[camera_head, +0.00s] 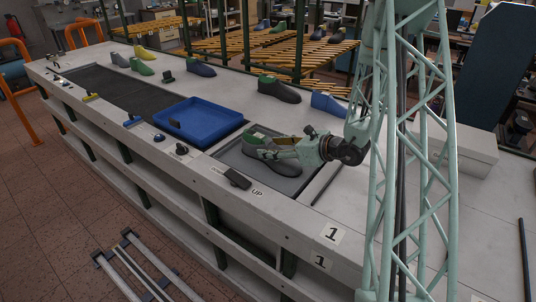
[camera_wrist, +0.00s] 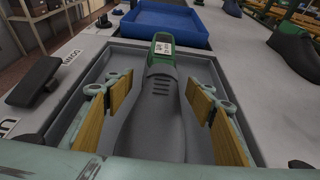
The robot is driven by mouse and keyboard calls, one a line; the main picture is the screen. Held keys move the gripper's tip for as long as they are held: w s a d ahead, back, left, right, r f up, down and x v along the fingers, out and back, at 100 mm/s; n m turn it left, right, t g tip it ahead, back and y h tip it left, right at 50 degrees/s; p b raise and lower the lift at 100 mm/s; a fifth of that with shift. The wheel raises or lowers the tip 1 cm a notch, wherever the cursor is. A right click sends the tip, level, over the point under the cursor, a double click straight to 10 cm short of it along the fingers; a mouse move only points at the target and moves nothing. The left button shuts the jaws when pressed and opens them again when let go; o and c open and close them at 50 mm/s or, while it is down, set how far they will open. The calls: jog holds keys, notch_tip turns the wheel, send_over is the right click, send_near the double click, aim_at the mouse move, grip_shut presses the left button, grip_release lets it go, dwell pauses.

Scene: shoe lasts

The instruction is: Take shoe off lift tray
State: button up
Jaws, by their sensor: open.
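A dark grey shoe (camera_wrist: 158,105) with a green top and a white label lies in the grey lift tray (camera_wrist: 88,112). In the head view the shoe (camera_head: 268,163) sits in the lift tray (camera_head: 229,150), partly hidden by my gripper. In the head view my gripper (camera_head: 278,150) reaches in from the right, low over the tray.
A blue tray (camera_head: 193,120) stands just beyond the lift tray. A black pedal-like lever (camera_head: 237,178) sits at the bench's front edge, near "UP" and "DOWN" labels. Other shoes, including a dark one (camera_head: 279,90) and a blue one (camera_head: 328,104), stand along the back. A white box (camera_head: 455,150) is at right.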

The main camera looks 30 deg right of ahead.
jog(key=shift+x, duration=0.9)
jog(key=c, duration=1.4)
